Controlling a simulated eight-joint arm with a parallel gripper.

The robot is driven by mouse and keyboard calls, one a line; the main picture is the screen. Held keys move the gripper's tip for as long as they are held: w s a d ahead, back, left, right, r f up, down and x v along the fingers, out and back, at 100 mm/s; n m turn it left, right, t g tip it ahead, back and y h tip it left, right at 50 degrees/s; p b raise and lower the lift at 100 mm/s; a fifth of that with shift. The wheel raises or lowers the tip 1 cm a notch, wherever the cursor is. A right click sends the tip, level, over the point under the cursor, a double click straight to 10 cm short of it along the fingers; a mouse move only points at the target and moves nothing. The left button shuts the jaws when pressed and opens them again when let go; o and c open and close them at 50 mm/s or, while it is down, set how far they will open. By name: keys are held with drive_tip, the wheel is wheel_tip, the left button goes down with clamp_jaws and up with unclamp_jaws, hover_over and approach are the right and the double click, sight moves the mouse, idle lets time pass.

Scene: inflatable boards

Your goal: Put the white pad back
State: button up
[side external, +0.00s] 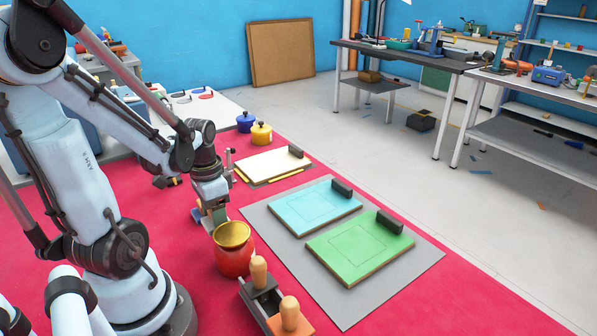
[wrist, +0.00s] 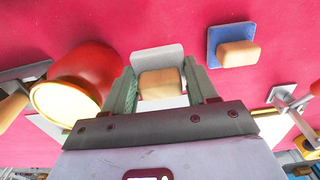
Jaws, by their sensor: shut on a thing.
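My gripper (wrist: 163,88) is shut on the wooden handle of the white pad (wrist: 157,55). The pad's pale grey-white plate shows beyond the fingertips in the wrist view, with one finger on each side of the handle. In the side view my gripper (side external: 212,212) is low over the red mat, just behind the red pot; the pad there is too small and covered to make out clearly. A blue pad (wrist: 224,40) with a wooden handle lies on the red mat to the right in the wrist view. Whether the white pad touches the mat is unclear.
The red pot (side external: 232,258) with a yellow inside stands close to my gripper. Wooden-handled tools (side external: 259,270) stand in front of it. Cyan (side external: 290,200) and green (side external: 350,262) boards lie on a grey mat (side external: 350,312). A cream board (side external: 265,165) and lidded pots (side external: 261,134) are behind.

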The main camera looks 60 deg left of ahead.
drive_tip(key=shift+f, duration=1.7)
drive_tip(key=shift+f, duration=0.1)
drive_tip(key=o, duration=0.7)
drive_tip(key=shift+o, duration=0.2)
drive_tip(key=shift+r, duration=6)
drive_tip(key=shift+w+d+r, duration=0.1)
drive_tip(key=w+d+r+t, duration=0.1)
drive_tip(key=w+d+t, duration=0.6)
drive_tip(key=d, duration=0.8)
drive_tip(key=w, duration=0.3)
drive_tip(key=shift+r, duration=0.35)
